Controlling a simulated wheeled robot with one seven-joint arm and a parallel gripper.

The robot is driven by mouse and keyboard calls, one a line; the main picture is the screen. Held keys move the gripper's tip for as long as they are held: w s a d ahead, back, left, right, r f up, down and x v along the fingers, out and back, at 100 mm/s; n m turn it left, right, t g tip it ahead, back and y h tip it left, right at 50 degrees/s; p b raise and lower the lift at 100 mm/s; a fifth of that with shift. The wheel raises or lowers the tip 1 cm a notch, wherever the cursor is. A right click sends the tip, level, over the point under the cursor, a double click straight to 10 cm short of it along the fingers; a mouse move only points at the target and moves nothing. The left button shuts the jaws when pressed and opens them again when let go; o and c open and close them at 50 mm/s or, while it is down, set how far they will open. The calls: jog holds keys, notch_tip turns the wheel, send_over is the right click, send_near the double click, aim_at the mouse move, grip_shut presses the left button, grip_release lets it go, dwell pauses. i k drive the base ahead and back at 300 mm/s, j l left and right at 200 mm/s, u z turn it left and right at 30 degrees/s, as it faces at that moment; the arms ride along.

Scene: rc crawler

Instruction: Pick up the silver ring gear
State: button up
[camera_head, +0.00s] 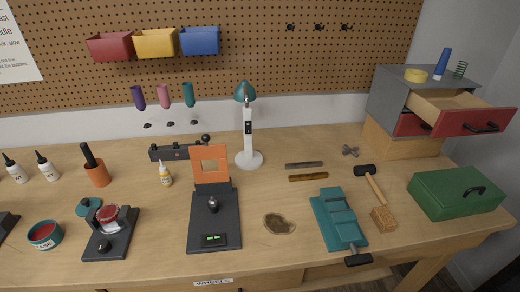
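I cannot make out a silver ring gear for certain. A small grey metal piece with several lobes (350,151) lies on the workbench (300,142) right of the lamp; it does not look clearly like a ring. A small silver knob-like part (212,203) sits on a dark device with an upright orange plate. A red round part with a pale edge (108,218) sits in a dark stand at the left. My gripper is not in view.
A teal vise (339,219), a mallet (377,193) and a green toolbox (455,192) stand at the right. A grey cabinet (392,88) has an open drawer. A white lamp (248,140) stands mid-bench. A brown patch (279,223) lies at front centre.

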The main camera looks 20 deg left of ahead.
aim_at(108, 213)
jog(key=u, duration=2)
jog(key=i+j+z, duration=0.35)
jog(key=j, duration=0.3)
jog(key=i+j+z, duration=0.15)
jog(key=i+j, duration=0.15)
